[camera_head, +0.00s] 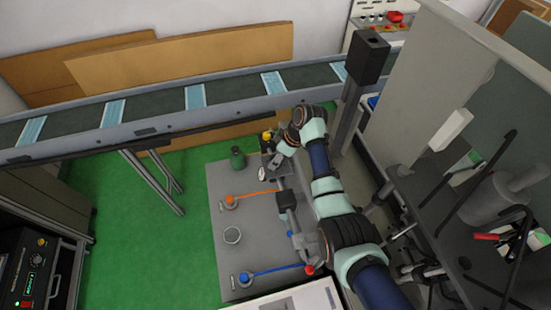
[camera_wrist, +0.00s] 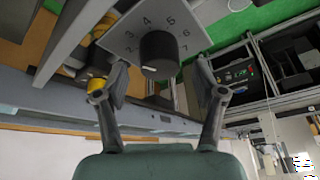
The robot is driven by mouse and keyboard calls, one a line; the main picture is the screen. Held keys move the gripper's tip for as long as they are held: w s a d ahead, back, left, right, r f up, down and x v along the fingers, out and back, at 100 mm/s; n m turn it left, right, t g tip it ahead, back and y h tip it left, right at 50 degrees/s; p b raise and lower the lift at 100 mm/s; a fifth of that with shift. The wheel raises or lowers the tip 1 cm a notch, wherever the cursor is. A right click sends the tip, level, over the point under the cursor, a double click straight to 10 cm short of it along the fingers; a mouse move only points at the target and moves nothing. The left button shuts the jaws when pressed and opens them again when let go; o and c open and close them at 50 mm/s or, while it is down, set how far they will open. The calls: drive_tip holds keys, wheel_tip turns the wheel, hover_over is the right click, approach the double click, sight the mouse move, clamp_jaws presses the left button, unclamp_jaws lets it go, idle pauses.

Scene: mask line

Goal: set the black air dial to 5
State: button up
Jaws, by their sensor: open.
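The black air dial (camera_wrist: 160,52) is a round knob on a grey plate (camera_wrist: 118,42) in the wrist view. The digits 2 to 7 are printed in an arc around it, with 5 above and slightly right of the knob. A small white mark shows low on the knob's face; which digit the dial is set to I cannot tell. My gripper (camera_wrist: 161,66) is open, with one finger on each side of the knob. Gaps show between fingers and knob. In the head view my gripper (camera_head: 272,165) is at the back of the grey panel, and the dial cannot be made out.
The grey panel (camera_head: 230,262) carries an orange-handled valve (camera_head: 252,195), a blue-handled valve (camera_head: 275,270) and a round white gauge (camera_head: 263,174). A green bottle-like part (camera_head: 237,158) and a yellow knob (camera_head: 267,136) are close to my gripper. A conveyor (camera_head: 155,103) runs behind.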

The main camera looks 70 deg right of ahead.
drive_tip(key=shift+x, duration=1.05)
drive_tip(key=c, duration=1.1)
drive_tip(key=shift+c, duration=0.2)
